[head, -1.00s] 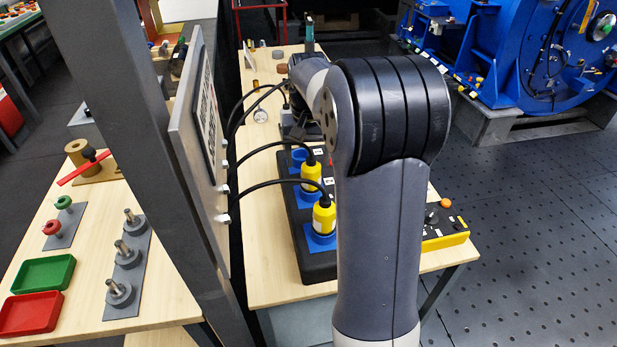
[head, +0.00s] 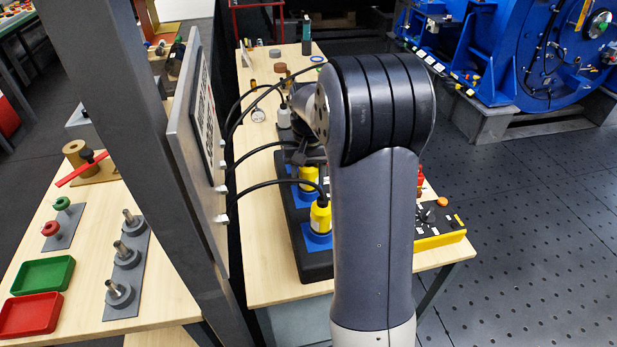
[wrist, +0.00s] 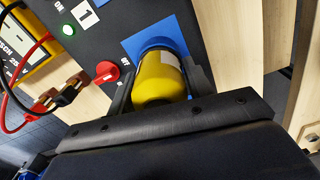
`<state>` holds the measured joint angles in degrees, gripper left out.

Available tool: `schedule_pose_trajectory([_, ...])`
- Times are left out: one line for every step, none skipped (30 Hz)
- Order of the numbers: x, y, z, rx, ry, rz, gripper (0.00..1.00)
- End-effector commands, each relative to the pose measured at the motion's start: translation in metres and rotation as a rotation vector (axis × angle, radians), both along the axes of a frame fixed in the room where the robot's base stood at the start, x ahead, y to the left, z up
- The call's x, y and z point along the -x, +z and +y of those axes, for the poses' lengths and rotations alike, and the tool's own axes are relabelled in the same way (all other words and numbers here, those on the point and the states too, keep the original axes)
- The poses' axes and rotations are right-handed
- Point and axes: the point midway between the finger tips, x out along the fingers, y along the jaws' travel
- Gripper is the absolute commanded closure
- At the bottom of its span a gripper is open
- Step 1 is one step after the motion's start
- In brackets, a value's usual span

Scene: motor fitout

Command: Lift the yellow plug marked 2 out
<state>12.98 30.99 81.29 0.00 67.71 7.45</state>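A yellow plug (wrist: 158,75) sits in a blue socket (wrist: 155,35) on the dark box, between the two fingers of my gripper (wrist: 160,85) in the wrist view. The fingers stand on both sides of it and look open, with a narrow gap at the left. No number is readable on the plug. In the head view this appears to be the farther yellow plug (head: 308,180), partly hidden by my gripper. A nearer yellow plug (head: 320,217) stands upright in its own blue socket. Black cables run from the plugs to the upright panel.
The grey panel (head: 190,130) stands close on the left. A black and yellow control box (head: 440,225) is on the right.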

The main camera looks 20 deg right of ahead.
Motion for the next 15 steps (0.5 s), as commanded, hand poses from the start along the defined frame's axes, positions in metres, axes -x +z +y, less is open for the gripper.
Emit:
schedule_pose_trajectory([0.0,0.0002,0.0,0.0,0.0,0.0,0.56])
schedule_pose_trajectory([0.0,0.0002,0.0,0.0,0.0,0.0,0.58])
schedule_pose_trajectory([0.0,0.0002,0.0,0.0,0.0,0.0,0.62])
schedule_pose_trajectory([0.0,0.0002,0.0,0.0,0.0,0.0,0.64])
schedule_pose_trajectory([0.0,0.0002,0.0,0.0,0.0,0.0,0.67])
schedule_pose_trajectory([0.0,0.0002,0.0,0.0,0.0,0.0,0.7])
schedule_pose_trajectory([0.0,0.0002,0.0,0.0,0.0,0.0,0.72])
schedule_pose_trajectory([0.0,0.0002,0.0,0.0,0.0,0.0,0.75])
schedule_pose_trajectory([0.0,0.0003,0.0,0.0,0.0,0.0,0.78])
schedule_pose_trajectory([-0.0002,0.0006,-0.0001,0.0,0.0,-0.001,0.78])
schedule_pose_trajectory([-0.0002,0.0006,-0.0001,0.0,0.0,-0.001,0.78])
schedule_pose_trajectory([-0.0002,0.0006,-0.0001,0.0,0.0,-0.001,0.78])
schedule_pose_trajectory([-0.0002,0.0006,-0.0001,0.0,0.0,-0.001,0.78])
schedule_pose_trajectory([-0.0002,0.0006,-0.0001,0.0,0.0,-0.001,0.78])
schedule_pose_trajectory([-0.0002,0.0008,-0.0001,0.0,0.0,-0.001,0.78])
